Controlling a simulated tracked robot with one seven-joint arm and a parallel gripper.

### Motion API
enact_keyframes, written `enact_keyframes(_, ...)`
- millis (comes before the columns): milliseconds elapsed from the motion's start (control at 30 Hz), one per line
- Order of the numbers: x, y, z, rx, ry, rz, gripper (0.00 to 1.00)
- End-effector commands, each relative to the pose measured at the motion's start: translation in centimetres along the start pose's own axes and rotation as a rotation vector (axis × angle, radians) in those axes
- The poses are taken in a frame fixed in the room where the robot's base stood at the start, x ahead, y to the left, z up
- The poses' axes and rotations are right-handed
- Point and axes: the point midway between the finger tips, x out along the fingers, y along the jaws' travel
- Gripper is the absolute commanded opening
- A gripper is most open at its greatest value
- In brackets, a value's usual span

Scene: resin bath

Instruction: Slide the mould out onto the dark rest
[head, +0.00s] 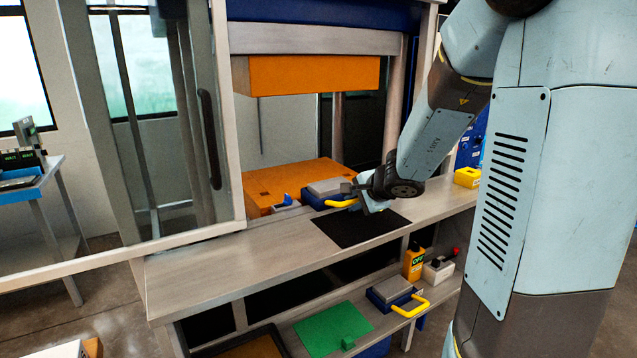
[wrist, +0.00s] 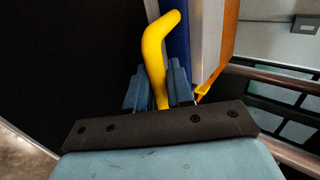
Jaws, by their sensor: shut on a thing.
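The mould (head: 322,190) is a blue block with a grey top and a yellow handle (head: 342,203). It sits at the front right of the orange lower platen (head: 285,182), behind the dark rest. The dark rest (head: 360,228) is a flat black square on the bench front and is bare. My gripper (head: 362,197) is at the handle, above the rest's back edge. In the wrist view the yellow handle (wrist: 153,50) stands between my fingers (wrist: 155,92), which are shut on it. The mould's blue side (wrist: 177,35) shows behind. My gripper hides part of the mould's right side.
The orange upper platen (head: 313,75) hangs well above the mould. A sliding door frame (head: 222,120) stands at the left. A yellow block (head: 467,177) is on the bench at right. A second mould (head: 392,289) and a green plate (head: 333,328) are below. The bench's left front is clear.

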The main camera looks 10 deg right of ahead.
Motion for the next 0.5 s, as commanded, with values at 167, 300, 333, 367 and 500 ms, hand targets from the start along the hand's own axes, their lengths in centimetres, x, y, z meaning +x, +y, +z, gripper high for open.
enact_keyframes(167,-0.9,0.7,0.0,-0.001,0.001,-0.001,0.0)
enact_keyframes(300,-1.6,1.3,0.0,0.0,0.001,-0.001,0.0)
enact_keyframes(333,-1.8,1.4,0.0,0.0,0.001,-0.002,0.0)
enact_keyframes(367,-1.9,1.5,0.0,0.0,0.001,-0.002,0.0)
enact_keyframes(500,-2.6,2.1,0.0,-0.001,0.001,-0.001,0.0)
